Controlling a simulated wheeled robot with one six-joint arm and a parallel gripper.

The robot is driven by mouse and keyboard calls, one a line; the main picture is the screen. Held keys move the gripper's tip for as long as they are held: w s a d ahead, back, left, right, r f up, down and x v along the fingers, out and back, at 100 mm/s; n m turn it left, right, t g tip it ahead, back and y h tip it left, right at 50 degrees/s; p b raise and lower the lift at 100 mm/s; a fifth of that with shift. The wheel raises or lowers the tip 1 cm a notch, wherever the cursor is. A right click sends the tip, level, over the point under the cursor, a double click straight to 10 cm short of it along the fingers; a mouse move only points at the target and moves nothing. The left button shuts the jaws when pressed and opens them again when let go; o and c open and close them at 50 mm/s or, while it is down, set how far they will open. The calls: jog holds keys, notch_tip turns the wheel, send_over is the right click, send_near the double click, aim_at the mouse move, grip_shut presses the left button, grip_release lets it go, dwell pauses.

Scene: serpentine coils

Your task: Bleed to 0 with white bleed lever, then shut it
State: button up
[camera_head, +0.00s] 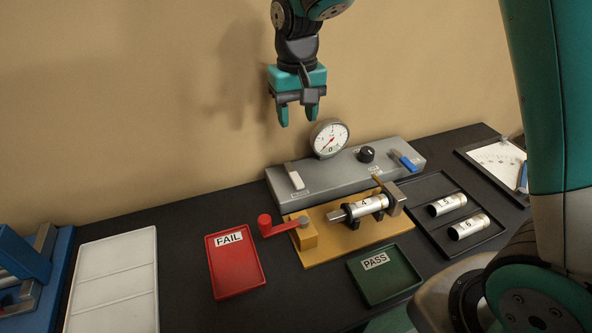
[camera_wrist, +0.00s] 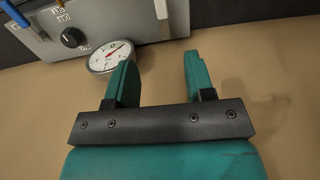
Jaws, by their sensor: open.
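The white bleed lever (camera_head: 295,178) stands at the left end of the grey panel box (camera_head: 330,182); its white handle also shows at the top of the wrist view (camera_wrist: 162,10). The round gauge (camera_head: 329,138) stands at the back of the box, with a red needle on a white dial; it also shows in the wrist view (camera_wrist: 111,57). I cannot read the needle's value surely. My gripper (camera_head: 298,118) is open and empty, above and behind the box, apart from the lever and gauge. Its two teal fingers show in the wrist view (camera_wrist: 158,75).
A black knob (camera_head: 367,154) and blue lever (camera_head: 402,159) are on the same box. In front are a yellow fixture (camera_head: 340,242) with a clamped cylinder (camera_head: 357,209) and red-handled crank (camera_head: 267,225), red FAIL tray (camera_head: 235,275), green PASS tray (camera_head: 384,287) and black tray (camera_head: 490,239) with two cylinders.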

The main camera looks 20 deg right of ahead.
aim_at(297, 179)
notch_tip(297, 179, down, 16)
jog(key=p, duration=0.4)
jog(key=shift+f, duration=0.25)
grip_shut()
